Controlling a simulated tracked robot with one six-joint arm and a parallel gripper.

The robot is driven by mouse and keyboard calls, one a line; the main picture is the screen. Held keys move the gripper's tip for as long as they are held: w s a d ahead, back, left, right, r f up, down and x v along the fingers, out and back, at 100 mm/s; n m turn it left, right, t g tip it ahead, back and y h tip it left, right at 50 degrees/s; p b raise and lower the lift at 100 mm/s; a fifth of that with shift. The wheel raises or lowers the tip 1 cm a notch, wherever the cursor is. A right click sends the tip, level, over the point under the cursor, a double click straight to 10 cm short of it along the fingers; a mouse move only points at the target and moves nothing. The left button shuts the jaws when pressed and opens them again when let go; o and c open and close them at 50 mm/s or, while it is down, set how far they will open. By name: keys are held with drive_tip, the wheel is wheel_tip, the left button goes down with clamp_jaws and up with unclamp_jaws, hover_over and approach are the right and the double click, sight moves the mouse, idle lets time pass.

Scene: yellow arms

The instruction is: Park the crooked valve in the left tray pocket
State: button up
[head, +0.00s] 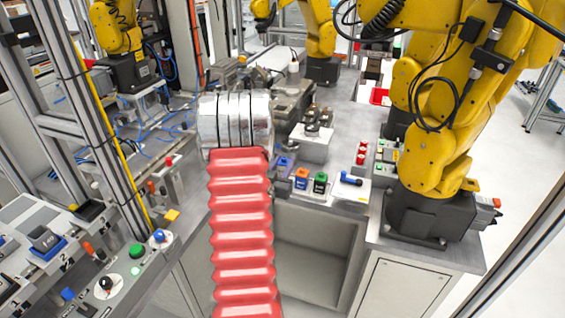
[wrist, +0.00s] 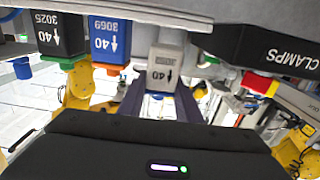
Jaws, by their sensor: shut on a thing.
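In the wrist view, which is upside down, a grey valve block (wrist: 166,72) marked 40 sits between the purple fingers of my gripper (wrist: 162,104). The fingers are shut on it. A blue block marked 3069 with an orange part (wrist: 109,42) and a dark block marked 3025 (wrist: 60,37) stand in a row beside it. The head view shows them as the orange-and-blue valve (head: 302,178) and the green-and-black valve (head: 320,183). My arm hides most of the gripper there. I cannot tell whether the grey block touches the tray.
A blue-handled part (head: 350,180) lies right of the row, with red buttons (head: 361,153) behind it. A yellow robot arm (head: 436,160) stands close at the right. A dark CLAMPS label (wrist: 285,50) is near my gripper.

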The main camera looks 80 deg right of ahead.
drive_tip(key=shift+f, duration=0.95)
drive_tip(key=shift+f, duration=0.45)
idle(0.4)
drive_tip(key=o, duration=1.2)
drive_tip(key=shift+a, duration=0.1)
drive_tip(key=a, duration=0.9)
drive_tip(key=w+a, duration=0.1)
drive_tip(key=a, duration=0.3)
drive_tip(key=shift+w+a, duration=0.1)
drive_tip(key=shift+a, duration=0.2)
